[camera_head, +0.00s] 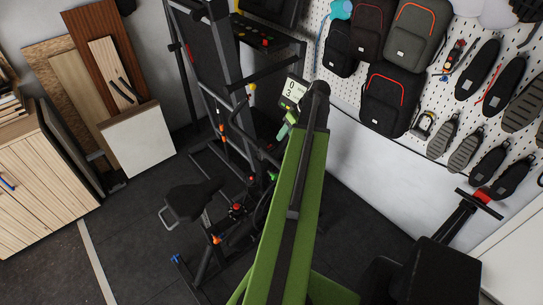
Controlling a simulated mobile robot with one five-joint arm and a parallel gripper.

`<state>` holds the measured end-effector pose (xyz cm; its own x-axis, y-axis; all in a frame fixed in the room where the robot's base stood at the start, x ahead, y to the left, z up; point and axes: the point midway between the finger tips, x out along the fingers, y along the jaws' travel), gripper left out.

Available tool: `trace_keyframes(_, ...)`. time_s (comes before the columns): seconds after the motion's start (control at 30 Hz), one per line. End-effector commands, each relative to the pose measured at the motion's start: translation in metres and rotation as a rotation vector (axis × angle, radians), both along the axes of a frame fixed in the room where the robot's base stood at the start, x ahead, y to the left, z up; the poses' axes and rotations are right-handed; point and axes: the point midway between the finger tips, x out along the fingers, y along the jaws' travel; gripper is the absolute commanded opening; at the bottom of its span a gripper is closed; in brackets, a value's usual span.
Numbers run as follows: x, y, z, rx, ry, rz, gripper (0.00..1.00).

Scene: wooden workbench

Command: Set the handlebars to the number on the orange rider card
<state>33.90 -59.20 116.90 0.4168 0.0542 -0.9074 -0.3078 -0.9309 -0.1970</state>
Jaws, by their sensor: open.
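An exercise bike with a black saddle (193,200) stands left of my green arm (287,215). Orange, red and green knobs show on its frame, including a red one (237,208). Dark bars rise in front of the saddle. My arm covers part of the bike, and I cannot clearly make out its handlebars or their setting. A small light display (294,91) with dark digits shows beside the arm's upper end; the digits are hard to read. I cannot make out an orange rider card. My gripper is not visible, and my arm bends at the black joint near the display.
A treadmill (215,45) stands behind the bike. Backpacks (416,37) and several shoes hang on the white pegboard at right. A black padded machine (435,272) is at lower right. A wooden cabinet (38,185) and leaning boards are at left. Dark floor (125,240) lies clear left of the bike.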

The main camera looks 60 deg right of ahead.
Motion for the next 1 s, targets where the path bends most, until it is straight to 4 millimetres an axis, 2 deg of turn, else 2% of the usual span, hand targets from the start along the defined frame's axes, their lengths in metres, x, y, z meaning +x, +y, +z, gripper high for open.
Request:
trace_keyframes(0.1, -0.009, -0.006, 0.001, -0.004, -0.006, -0.005, 0.47)
trace_keyframes(0.27, -0.004, -0.005, -0.011, -0.004, -0.005, -0.004, 0.47)
trace_keyframes(0.8, 0.045, 0.001, -0.120, -0.003, -0.005, -0.003, 0.47)
trace_keyframes(1.0, 0.060, 0.003, -0.149, -0.003, -0.004, -0.003, 0.47)
